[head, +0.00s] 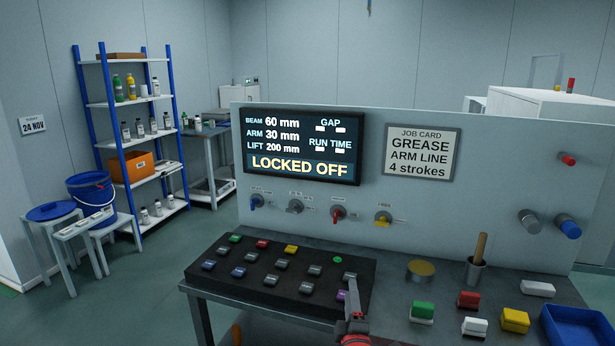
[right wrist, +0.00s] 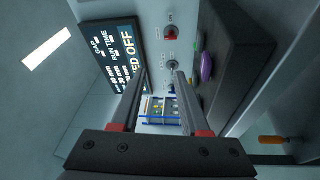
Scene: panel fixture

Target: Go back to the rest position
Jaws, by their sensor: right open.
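My right gripper (head: 354,302) comes up from the bottom edge of the head view, over the right front edge of the black button console (head: 225,281). In the right wrist view my right gripper (right wrist: 158,84) has its two fingers apart with nothing between them. The console's dark side, with a purple button (right wrist: 206,67), is close to the right of the fingers there. In the head view the purple button (head: 341,296) is just left of the gripper's tip. My left gripper is not in view.
The display (head: 302,147) reads LOCKED OFF on the upright panel (head: 480,215), above several knobs. Right of the console are a wooden-handled tool in a cup (head: 476,271), coloured blocks and a blue tray (head: 580,328).

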